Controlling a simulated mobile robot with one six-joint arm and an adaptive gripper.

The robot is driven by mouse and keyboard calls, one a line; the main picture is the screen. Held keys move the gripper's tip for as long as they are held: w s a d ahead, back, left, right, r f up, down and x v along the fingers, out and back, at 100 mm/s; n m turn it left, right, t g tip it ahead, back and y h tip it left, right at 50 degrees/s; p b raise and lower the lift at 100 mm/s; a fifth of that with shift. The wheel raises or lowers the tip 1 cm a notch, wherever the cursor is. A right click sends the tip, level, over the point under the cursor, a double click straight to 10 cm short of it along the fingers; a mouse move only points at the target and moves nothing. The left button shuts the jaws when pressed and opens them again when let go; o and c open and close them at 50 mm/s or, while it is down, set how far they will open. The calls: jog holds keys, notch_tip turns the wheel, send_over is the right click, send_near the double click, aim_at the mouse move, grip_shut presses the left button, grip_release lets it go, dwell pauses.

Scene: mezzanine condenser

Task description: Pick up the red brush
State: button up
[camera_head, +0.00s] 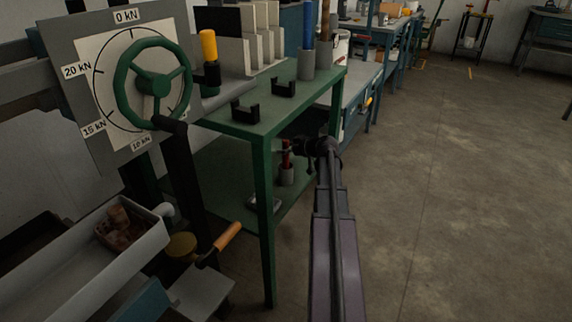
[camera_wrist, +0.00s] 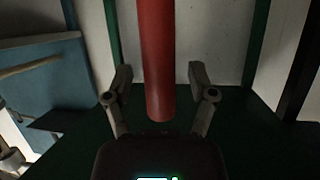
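The red brush (camera_head: 287,158) stands upright in a grey holder (camera_head: 287,175) on the lower shelf of the green table. In the wrist view, the red brush (camera_wrist: 158,55) shows as a thick red cylinder between the two fingers of my gripper (camera_wrist: 160,80). The fingers are apart, with a visible gap on each side of it. In the head view, my gripper (camera_head: 299,146) reaches in from the right at the brush's upper part and partly covers it. The bristles are not discernible.
The green table (camera_head: 262,130) has a top above the brush and a front leg (camera_head: 264,220) left of my arm. On top stand a blue-handled tool (camera_head: 308,25), black brackets (camera_head: 284,88) and upright boards. Open floor (camera_head: 440,180) lies right.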

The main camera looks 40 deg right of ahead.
grip_shut()
jog(key=shift+r, duration=0.1)
notch_tip(320, 180, up, 10)
jog(key=p, duration=1)
dwell(0.7)
